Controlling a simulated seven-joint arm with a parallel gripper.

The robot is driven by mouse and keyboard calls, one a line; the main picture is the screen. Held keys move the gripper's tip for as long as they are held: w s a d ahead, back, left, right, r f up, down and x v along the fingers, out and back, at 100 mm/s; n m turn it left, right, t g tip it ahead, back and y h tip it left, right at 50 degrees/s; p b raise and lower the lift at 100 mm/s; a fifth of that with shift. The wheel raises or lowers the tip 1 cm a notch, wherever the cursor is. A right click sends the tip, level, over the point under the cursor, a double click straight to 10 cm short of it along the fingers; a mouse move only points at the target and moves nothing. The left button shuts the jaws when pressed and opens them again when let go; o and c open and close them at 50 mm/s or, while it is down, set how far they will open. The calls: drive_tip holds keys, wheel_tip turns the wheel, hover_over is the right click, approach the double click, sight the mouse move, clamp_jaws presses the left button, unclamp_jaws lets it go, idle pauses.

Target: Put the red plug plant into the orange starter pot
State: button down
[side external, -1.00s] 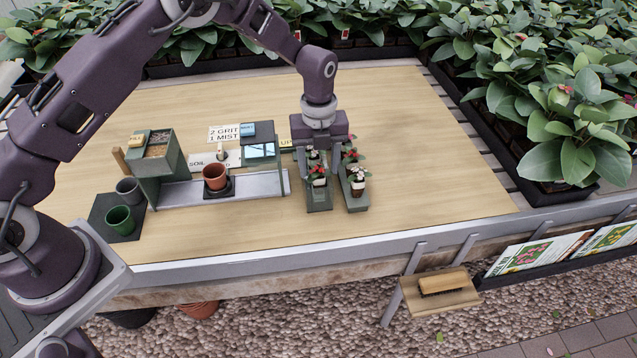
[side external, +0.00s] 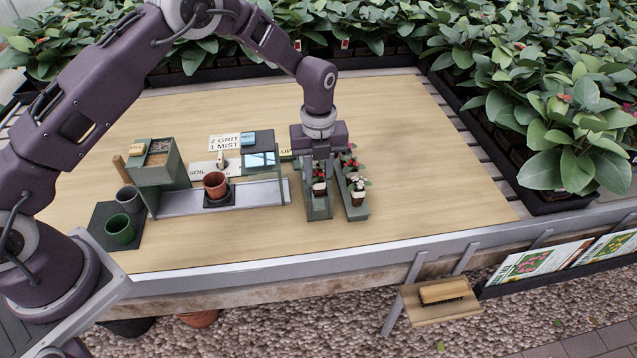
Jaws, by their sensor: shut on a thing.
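The orange starter pot (side external: 215,183) stands upright on a small dark square base on the silvery rail, left of my gripper. It looks empty. My gripper (side external: 320,171) points down over the left green plant tray (side external: 318,213), its fingers on either side of a plant. It is shut on the red plug plant (side external: 320,175), whose red flowers show between and in front of the fingers. The plant is still at the tray; whether its base touches the tray is too small to tell. Part of the plant is hidden by the fingers.
A second green tray (side external: 359,212) close on the right holds red and white flowered plants. A raised glass-panelled stand (side external: 260,160) lies between gripper and pot. A soil bin (side external: 157,165), grey pot (side external: 129,198) and green pot (side external: 120,229) are left. The right tabletop (side external: 430,170) is clear.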

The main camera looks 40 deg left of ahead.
wheel_tip(320, 180, up, 20)
drive_tip(key=s+a+n, duration=0.3)
drive_tip(key=s+a, duration=0.1)
drive_tip(key=a, duration=0.9)
drive_tip(key=s+a+n, duration=0.3)
drive_tip(key=s+a, duration=0.5)
drive_tip(key=a, duration=0.2)
drive_tip(key=shift+d+f, duration=0.15)
drive_tip(key=shift+f, duration=10.4)
drive_tip(key=shift+f, duration=0.15)
drive_tip(key=c, duration=0.6)
unclamp_jaws()
